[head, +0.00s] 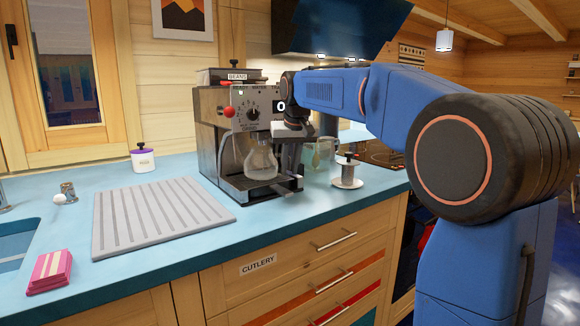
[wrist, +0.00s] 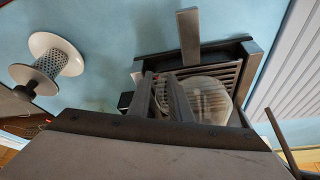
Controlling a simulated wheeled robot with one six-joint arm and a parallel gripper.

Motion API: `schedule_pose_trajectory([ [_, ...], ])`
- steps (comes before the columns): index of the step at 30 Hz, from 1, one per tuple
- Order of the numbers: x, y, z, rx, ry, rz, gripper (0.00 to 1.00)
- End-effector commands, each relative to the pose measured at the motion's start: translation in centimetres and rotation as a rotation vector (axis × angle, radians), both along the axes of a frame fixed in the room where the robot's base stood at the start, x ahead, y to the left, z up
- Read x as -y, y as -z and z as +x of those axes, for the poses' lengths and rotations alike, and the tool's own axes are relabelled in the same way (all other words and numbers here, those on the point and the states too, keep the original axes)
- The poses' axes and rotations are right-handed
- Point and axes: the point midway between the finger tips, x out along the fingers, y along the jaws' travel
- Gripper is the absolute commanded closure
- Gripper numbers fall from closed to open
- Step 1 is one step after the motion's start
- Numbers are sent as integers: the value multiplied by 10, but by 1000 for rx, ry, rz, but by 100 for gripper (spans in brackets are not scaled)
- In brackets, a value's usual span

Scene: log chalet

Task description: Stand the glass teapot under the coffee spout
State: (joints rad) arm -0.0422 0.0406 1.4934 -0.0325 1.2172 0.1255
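The glass teapot (head: 262,164) is clear, with a wide round base and a narrow top. It is upright at the drip tray (head: 247,188) of the coffee machine (head: 208,134), below the machine's front. In the wrist view the teapot's round glass body (wrist: 212,98) overlaps the tray's slats, just right of my gripper (wrist: 164,92). Two dark fingers stand close together with a narrow gap at the teapot's handle side. I cannot tell whether they press on the handle. The coffee spout is hard to make out, and my wrist hides part of the machine's right side.
A clear glass jug (head: 319,154) and a metal press stand with a white base (head: 346,182) are right of the machine; the stand also shows in the wrist view (wrist: 50,62). A grey ribbed draining board (head: 160,215) lies left. A pink box (head: 49,272) sits front left.

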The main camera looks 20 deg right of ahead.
Motion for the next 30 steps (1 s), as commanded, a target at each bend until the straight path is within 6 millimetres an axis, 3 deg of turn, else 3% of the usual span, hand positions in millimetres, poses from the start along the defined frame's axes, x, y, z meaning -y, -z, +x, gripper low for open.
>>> schedule_pose_trajectory([
  [9, -1, 0, 0, 0, 0, 1, 69],
  [14, -1, -12, -4, 2, 0, 1, 69],
  [30, -1, -107, -44, 3, 0, 1, 69],
])
